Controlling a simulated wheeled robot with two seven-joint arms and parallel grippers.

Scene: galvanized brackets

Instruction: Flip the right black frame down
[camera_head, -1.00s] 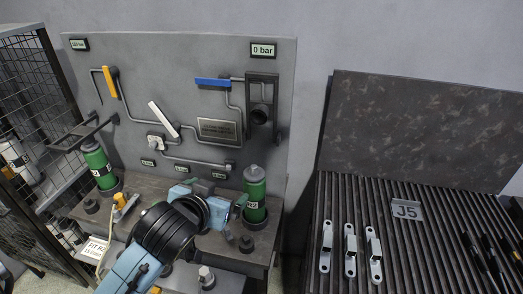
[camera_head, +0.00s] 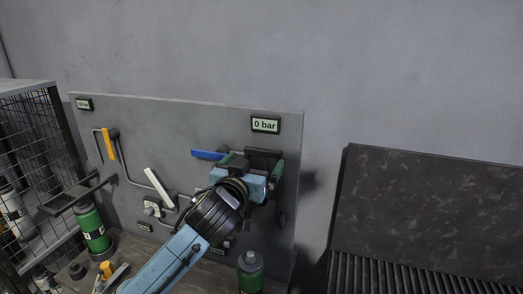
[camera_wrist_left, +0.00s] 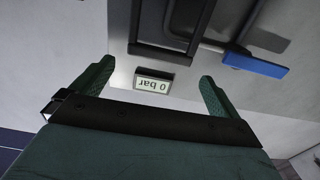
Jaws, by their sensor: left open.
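The right black frame (camera_head: 264,153) stands raised against the grey panel, below the 0 bar display (camera_head: 265,124). Its lower part is mostly hidden behind my left gripper (camera_head: 254,166). In the left wrist view, the frame's dark end bar (camera_wrist_left: 163,51) and side bars show beyond the fingers, upside down. My left gripper (camera_wrist_left: 153,74) is open, its green fingers spread wide, with nothing between the tips. The bar lies ahead of the gap; I cannot tell whether a finger touches it. My right gripper is not in view.
A blue-handled lever (camera_head: 207,155) is close left of the gripper. The left black frame (camera_head: 76,194) juts out from the panel. Green cylinders (camera_head: 250,272) stand below. A dark backboard (camera_head: 430,210) is at the right. The wall above is clear.

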